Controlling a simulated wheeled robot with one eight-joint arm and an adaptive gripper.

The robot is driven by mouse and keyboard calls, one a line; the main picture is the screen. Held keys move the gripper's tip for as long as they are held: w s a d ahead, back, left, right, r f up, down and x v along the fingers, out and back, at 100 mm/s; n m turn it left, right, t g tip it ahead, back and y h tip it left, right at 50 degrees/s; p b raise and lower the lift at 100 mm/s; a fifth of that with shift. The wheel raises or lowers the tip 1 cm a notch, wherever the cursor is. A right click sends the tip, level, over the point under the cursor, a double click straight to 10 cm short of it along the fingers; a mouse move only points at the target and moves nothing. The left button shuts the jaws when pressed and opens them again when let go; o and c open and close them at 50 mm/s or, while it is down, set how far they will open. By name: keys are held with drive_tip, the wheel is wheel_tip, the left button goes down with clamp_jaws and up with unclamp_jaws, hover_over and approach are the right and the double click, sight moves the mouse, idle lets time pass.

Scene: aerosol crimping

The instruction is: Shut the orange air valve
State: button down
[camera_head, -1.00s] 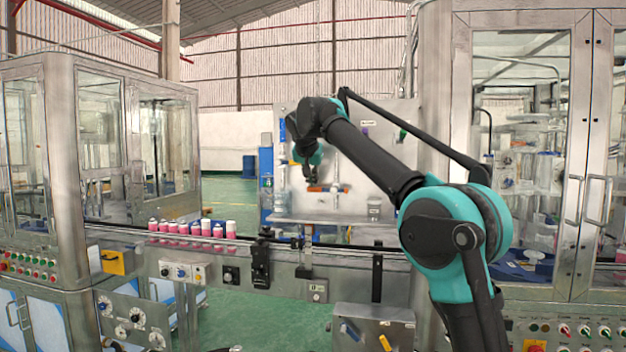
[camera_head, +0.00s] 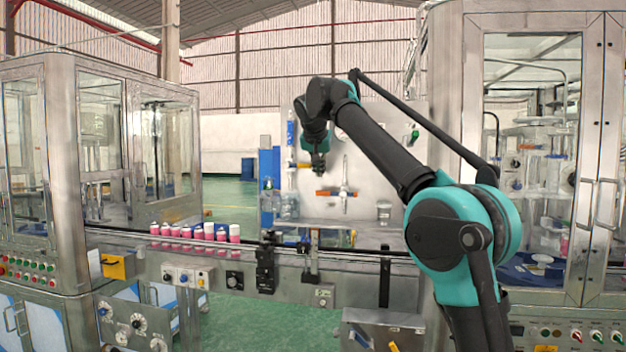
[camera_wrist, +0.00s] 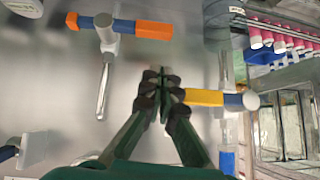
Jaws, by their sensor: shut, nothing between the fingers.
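The orange valve handle (camera_head: 330,192) sits on a grey vertical pipe on the upright panel in the head view. It lies level, crosswise to that pipe. My gripper (camera_wrist: 160,82) is shut and empty, in front of the panel. It is apart from the orange handle and does not touch it. In the head view my gripper (camera_head: 319,172) is above and slightly left of the handle.
A yellow valve handle (camera_wrist: 203,97) on a blue-ended lever is close beside my fingertips in the wrist view. A conveyor with several pink cans (camera_head: 195,233) runs in front of the panel. Glass-walled machines stand left (camera_head: 165,150) and right (camera_head: 530,150).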

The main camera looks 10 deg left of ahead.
drive_tip(key=v, duration=0.9)
drive_tip(key=shift+s, duration=0.15)
drive_tip(key=shift+a+r, duration=0.1)
drive_tip(key=w+d+f+g+h, duration=0.1)
drive_tip(key=w+d+f+g, duration=0.15)
drive_tip(key=d+f, duration=1.05)
drive_tip(key=s+d+f, duration=0.2)
drive_tip(key=d+f, duration=0.3)
drive_tip(key=f, duration=0.5)
drive_tip(key=s+d+f, duration=0.3)
drive_tip(key=d+f, duration=0.2)
drive_tip(key=f, duration=0.4)
drive_tip(key=s+d+f, duration=0.4)
drive_tip(key=s+f, duration=0.5)
drive_tip(key=f, duration=0.1)
drive_tip(key=s+d+f+g, duration=0.1)
drive_tip(key=s+d+f, duration=0.3)
drive_tip(key=s+f, duration=0.6)
drive_tip(key=s+d+f+n+g, duration=0.1)
drive_tip(key=s+d+f, duration=0.3)
drive_tip(key=s+f, duration=0.5)
drive_tip(key=shift+s+d+f+y, duration=0.25)
drive_tip(key=shift+d+f+y, duration=0.1)
drive_tip(key=shift+f, duration=0.55)
